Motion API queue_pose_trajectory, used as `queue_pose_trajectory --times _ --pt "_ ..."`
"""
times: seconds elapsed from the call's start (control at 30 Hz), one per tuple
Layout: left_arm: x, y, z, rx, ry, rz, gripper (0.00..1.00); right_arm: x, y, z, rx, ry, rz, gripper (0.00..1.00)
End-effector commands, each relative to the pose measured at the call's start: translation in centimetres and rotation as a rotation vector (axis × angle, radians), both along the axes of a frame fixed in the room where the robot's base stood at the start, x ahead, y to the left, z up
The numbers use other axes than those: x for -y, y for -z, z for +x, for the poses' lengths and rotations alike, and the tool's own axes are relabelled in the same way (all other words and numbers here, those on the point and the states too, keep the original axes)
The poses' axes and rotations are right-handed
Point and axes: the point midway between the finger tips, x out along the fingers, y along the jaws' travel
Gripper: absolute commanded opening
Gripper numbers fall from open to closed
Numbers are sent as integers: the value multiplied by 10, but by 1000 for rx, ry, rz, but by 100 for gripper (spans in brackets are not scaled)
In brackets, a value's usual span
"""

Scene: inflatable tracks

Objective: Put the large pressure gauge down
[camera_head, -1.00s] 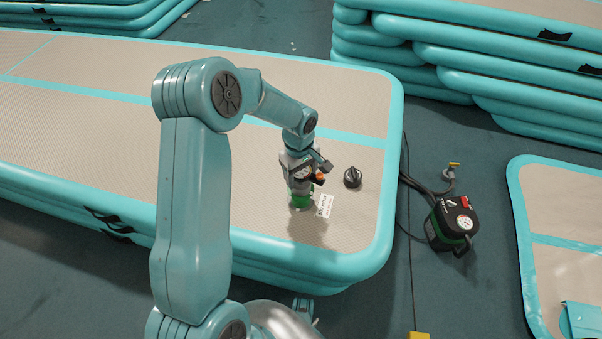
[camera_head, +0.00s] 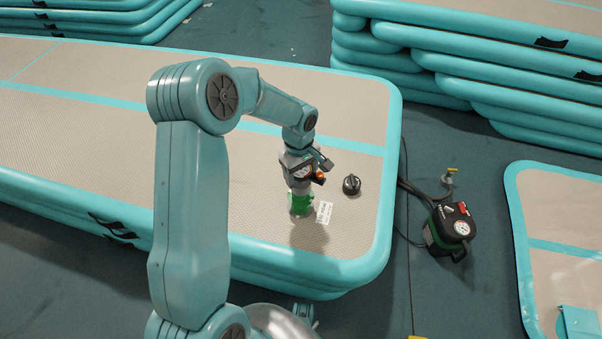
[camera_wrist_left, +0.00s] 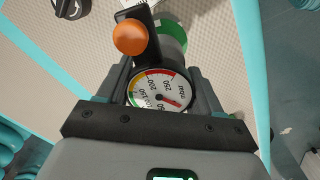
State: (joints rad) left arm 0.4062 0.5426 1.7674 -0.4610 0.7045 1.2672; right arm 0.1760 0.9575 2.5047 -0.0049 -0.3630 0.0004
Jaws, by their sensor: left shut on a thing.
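The large pressure gauge (camera_head: 300,184) has a white round dial, a grey body, an orange knob and a green end. My left gripper (camera_head: 305,168) is shut on it, over the beige top of the inflatable track (camera_head: 80,130), near its right end. In the left wrist view, the dial (camera_wrist_left: 162,91) sits between the fingers, with the orange knob (camera_wrist_left: 130,38) beyond it and the green end (camera_wrist_left: 172,30) pointing away. The green end is lowest in the head view. I cannot tell whether it touches the track. My right gripper is not in view.
A black cap (camera_head: 351,185) and a white printed label (camera_head: 325,212) lie on the track right of the gauge. A black pump (camera_head: 450,232) with a hose stands on the dark floor. Stacked tracks (camera_head: 450,70) are behind. The track's left part is clear.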

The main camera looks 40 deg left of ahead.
Motion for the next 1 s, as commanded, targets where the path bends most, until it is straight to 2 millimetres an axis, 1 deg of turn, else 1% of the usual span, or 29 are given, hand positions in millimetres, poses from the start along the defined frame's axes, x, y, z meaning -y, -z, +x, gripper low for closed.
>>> queue_pose_trajectory --times 0.03,0.2,0.57,0.67,0.73,0.87,1.0 --pt "0 -4 0 1 0 1 30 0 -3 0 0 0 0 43" --pt "0 -10 0 1 0 1 30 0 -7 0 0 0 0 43" --pt "0 -11 0 2 3 1 30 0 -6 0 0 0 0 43" --pt "0 -11 -4 1 32 0 30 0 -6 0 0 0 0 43" --pt "0 -18 -7 4 68 2 30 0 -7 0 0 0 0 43" --pt "-24 -38 -13 5 45 4 30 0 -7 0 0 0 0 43" --pt "-63 -62 -29 3 -31 5 30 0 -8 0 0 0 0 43"
